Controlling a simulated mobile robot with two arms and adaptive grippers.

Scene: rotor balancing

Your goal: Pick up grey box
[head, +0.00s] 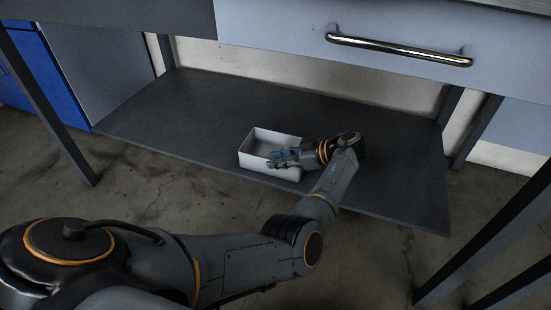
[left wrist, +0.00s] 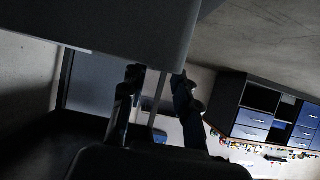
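The grey box (head: 271,172), open-topped and pale, stands upright on the low dark shelf under the worktop. My left gripper (head: 279,159) reaches in from the right, over the right part of the box, and its fingers hide part of the interior and right wall. In the left wrist view the two fingers of the left gripper (left wrist: 157,100) stand apart, with a gap between them. I cannot tell whether they touch the box. A large dim grey surface fills the top left of that view; I cannot tell for sure what it is. My right gripper is not in view.
The dark shelf (head: 190,120) is otherwise clear around the box. A drawer front with a metal handle (head: 398,49) hangs above it. Table legs (head: 52,110) stand at left and right. Drawer cabinets (left wrist: 255,120) show far off in the left wrist view.

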